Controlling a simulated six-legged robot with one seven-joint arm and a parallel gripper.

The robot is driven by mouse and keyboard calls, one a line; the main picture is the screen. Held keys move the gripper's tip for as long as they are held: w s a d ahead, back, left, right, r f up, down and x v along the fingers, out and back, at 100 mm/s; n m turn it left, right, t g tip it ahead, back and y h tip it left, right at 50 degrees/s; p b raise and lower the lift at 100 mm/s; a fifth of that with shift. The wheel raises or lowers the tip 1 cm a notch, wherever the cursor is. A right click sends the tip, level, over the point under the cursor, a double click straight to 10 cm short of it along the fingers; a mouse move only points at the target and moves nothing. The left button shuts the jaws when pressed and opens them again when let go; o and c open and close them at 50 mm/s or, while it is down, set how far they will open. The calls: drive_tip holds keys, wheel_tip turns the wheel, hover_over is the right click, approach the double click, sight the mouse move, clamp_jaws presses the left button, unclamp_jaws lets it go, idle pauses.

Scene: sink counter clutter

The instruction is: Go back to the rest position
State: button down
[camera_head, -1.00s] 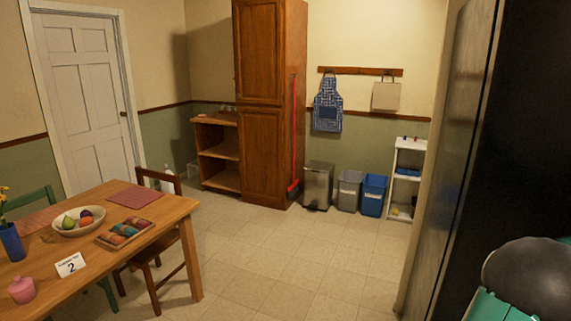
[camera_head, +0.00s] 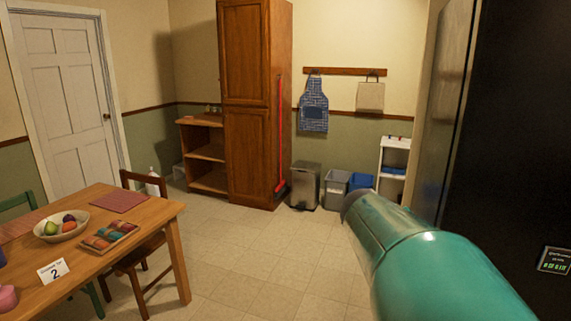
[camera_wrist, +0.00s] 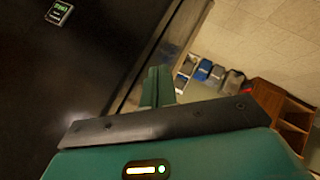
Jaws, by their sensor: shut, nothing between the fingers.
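In the wrist view my gripper (camera_wrist: 158,85) shows as narrow green fingers together beyond a dark bar, with nothing held between them. In the head view a large teal link of my arm (camera_head: 430,255) reaches in from the lower right; my gripper's fingers do not show there. The arm hides part of the floor and the lower part of the bins.
A tall black appliance (camera_head: 510,130) stands close on the right, beside my arm. A wooden table (camera_head: 140,240) with a fruit bowl (camera_head: 62,228) and a chair (camera_head: 150,255) is at the left. The tiled floor (camera_head: 250,255) between is clear. Bins (camera_head: 305,185) stand at the back.

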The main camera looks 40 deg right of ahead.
drive_tip(key=w+a+f+n+t+y, duration=0.2)
drive_tip(key=a+y, duration=0.1)
drive_tip(key=a, duration=0.9)
drive_tip(key=w+a+f+n+t+y, duration=0.2)
drive_tip(key=w+a, duration=0.1)
drive_tip(key=a, duration=0.9)
drive_tip(key=s+a+f+n+y, duration=0.1)
drive_tip(key=a+y, duration=0.1)
drive_tip(key=a, duration=0.6)
drive_tip(key=s+a+f+n+t+y, duration=0.1)
drive_tip(key=s+a+n+y, duration=0.1)
drive_tip(key=a, duration=0.5)
drive_tip(key=shift+s+a+f+y, duration=0.3)
drive_tip(key=shift+a+y, duration=0.05)
drive_tip(key=shift+y, duration=0.25)
drive_tip(key=shift+d, duration=0.2)
